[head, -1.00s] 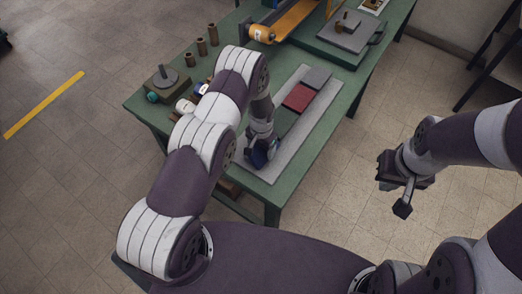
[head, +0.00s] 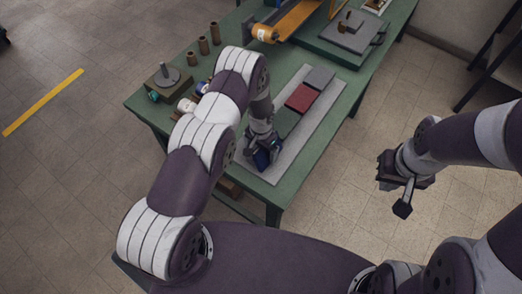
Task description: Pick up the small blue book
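The small blue book (head: 264,159) is at the near end of the grey mat (head: 291,158), tilted and partly hidden by my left gripper (head: 261,149). My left gripper points down over the mat and appears shut on the book. Whether the book's lower edge touches the mat cannot be told. A green book (head: 286,122), a red book (head: 301,97) and a grey book (head: 319,78) lie in a row on the mat beyond it. My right gripper (head: 393,186) is open and empty, off the right side of the table.
The green table (head: 312,165) also holds several brown cylinders (head: 203,46), a block with a peg (head: 165,77) and small jars (head: 187,105) at left. An orange-topped device (head: 296,22) and a green tray (head: 330,54) stand at the back.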

